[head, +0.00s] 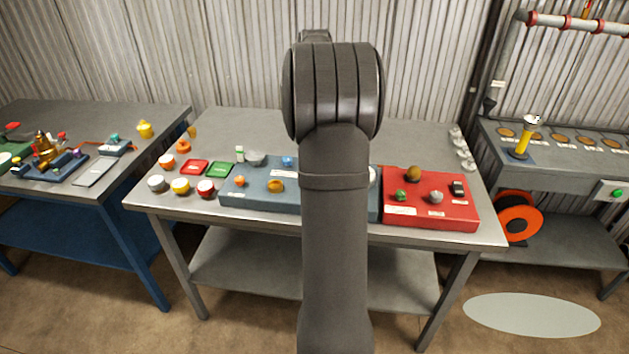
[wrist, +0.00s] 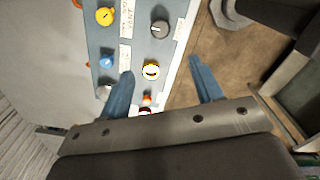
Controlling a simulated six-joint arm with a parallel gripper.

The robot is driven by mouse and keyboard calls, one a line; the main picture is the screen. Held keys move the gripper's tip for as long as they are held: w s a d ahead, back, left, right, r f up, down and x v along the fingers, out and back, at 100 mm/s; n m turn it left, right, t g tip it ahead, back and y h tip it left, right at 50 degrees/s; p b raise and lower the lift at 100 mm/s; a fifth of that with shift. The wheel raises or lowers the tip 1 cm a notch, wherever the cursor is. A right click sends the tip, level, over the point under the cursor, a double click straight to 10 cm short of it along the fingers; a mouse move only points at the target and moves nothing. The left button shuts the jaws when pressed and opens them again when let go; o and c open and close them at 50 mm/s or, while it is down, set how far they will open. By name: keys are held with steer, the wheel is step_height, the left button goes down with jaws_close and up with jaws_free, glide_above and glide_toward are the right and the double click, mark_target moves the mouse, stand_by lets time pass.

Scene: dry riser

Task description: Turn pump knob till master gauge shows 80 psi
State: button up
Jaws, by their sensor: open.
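My gripper (wrist: 166,86) is open and empty in the wrist view, its two blue fingers apart over the edge of a blue-grey panel (wrist: 127,85). The labels are too blurred to tell which is the pump knob, and I can read no gauge value. In the head view, my arm hides my gripper and part of the blue box (head: 230,196). A red box (head: 430,218) beside it carries several knobs.
The grey table (head: 420,152) holds several coloured caps at left, a red tray (head: 195,167) and a green tray (head: 219,169). A left bench (head: 120,120) carries brass fittings. A right bench (head: 560,177) carries a yellow flashlight-like object (head: 528,136).

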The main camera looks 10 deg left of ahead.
step_height(320, 180, down, 17)
steer(key=shift+f, duration=0.1)
stand_by(0.4)
steer(key=c, duration=1)
